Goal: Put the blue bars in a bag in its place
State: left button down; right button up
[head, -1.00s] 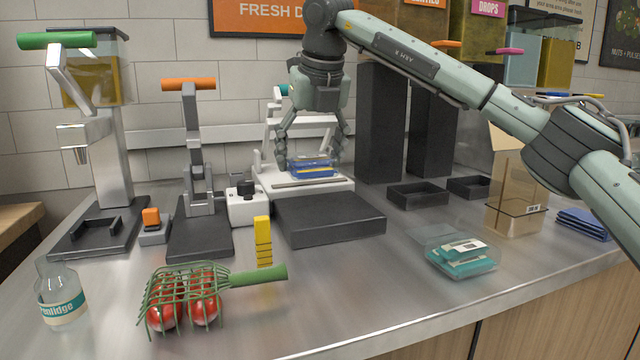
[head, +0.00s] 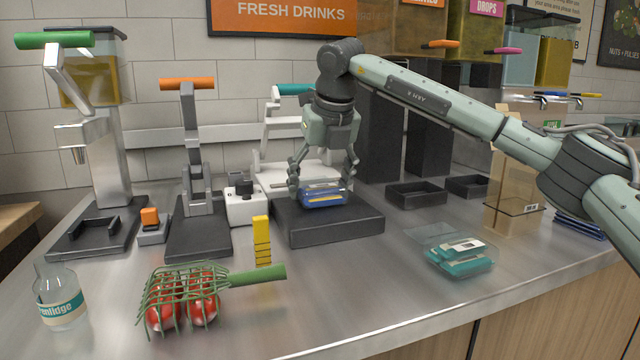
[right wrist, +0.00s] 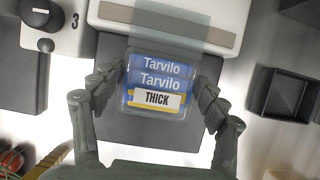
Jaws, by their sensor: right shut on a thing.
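The blue bars (head: 325,195) are a small stack with yellow edges, in what looks like a clear bag. In the right wrist view the blue bars (right wrist: 160,70) read "Tarvilo", with a white "THICK" label on the front one. My right gripper (head: 322,182) points down and is shut on them from both sides. They are just above or on the dark flat block (head: 340,226); I cannot tell if they touch it. A see-through strip reaches from the bars over the white machine (head: 272,176) behind, which has a teal handle. My left gripper is not in view.
Teal bars (head: 462,262) lie in a clear open pack at right. A tan see-through-fronted box (head: 512,205) stands behind them, by blue packets (head: 580,227). Black trays (head: 417,194) sit at the back. A yellow block (head: 262,241) and green whisk-like basket (head: 180,285) are front left.

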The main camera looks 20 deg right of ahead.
jog(key=o, duration=1.2)
jog(key=v, duration=1.2)
jog(key=shift+r, duration=0.2)
